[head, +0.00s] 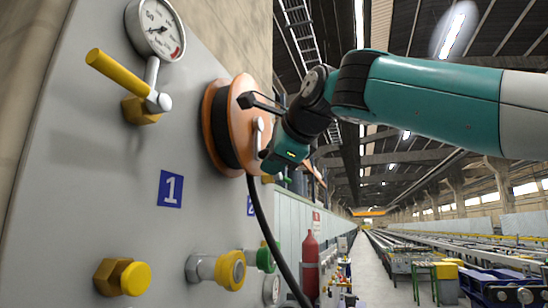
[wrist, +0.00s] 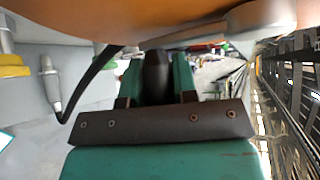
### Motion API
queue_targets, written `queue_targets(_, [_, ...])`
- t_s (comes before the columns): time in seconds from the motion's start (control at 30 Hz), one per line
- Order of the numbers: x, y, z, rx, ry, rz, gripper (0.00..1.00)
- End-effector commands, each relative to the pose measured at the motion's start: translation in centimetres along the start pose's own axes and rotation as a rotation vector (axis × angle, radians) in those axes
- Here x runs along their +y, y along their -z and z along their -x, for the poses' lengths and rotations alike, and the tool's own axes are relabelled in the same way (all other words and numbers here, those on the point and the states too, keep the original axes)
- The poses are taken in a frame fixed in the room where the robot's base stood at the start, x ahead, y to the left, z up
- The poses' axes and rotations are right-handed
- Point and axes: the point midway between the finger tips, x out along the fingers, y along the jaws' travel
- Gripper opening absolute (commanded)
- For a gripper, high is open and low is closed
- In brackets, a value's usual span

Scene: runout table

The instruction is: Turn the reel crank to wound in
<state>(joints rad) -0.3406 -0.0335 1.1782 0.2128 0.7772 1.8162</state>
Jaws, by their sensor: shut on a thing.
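The orange reel (head: 248,100) is mounted on the grey wall panel, with black hose wound between its flanges. Its pale crank arm (head: 258,135) points downward on the outer face, towards my gripper (head: 270,162). In the wrist view the orange flange (wrist: 130,22) fills the top, and the crank arm (wrist: 262,18) shows at upper right. There my gripper (wrist: 156,78) has its two green fingers shut on the dark crank handle (wrist: 155,72). The handle is hidden by the gripper in the head view. The black hose (head: 262,215) hangs from the reel and runs down.
The grey panel (head: 110,210) carries a gauge (head: 160,28), a yellow lever (head: 115,75), a blue "1" sign (head: 170,189) and yellow knobs (head: 135,278) near the reel. A red extinguisher (head: 310,262) stands beyond. The aisle to the right looks open.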

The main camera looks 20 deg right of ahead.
Motion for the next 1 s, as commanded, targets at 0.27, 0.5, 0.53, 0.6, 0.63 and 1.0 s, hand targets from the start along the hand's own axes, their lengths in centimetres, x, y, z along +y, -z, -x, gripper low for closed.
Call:
queue_targets(0.27, [0.1,0.0,-0.1,0.0,-0.003,0.001,0.0])
queue_targets(0.5, [0.1,0.0,0.0,0.0,-0.002,0.0,0.52])
queue_targets(0.53, [0.1,0.0,0.0,0.0,-0.002,0.0,0.52])
queue_targets(0.6, [0.1,0.0,0.0,0.0,-0.001,0.0,0.52])
queue_targets(0.63, [0.0,0.0,0.0,0.0,-0.001,0.0,0.52])
queue_targets(1.0, [0.2,-0.1,5.3,-0.007,0.003,0.0,0.52])
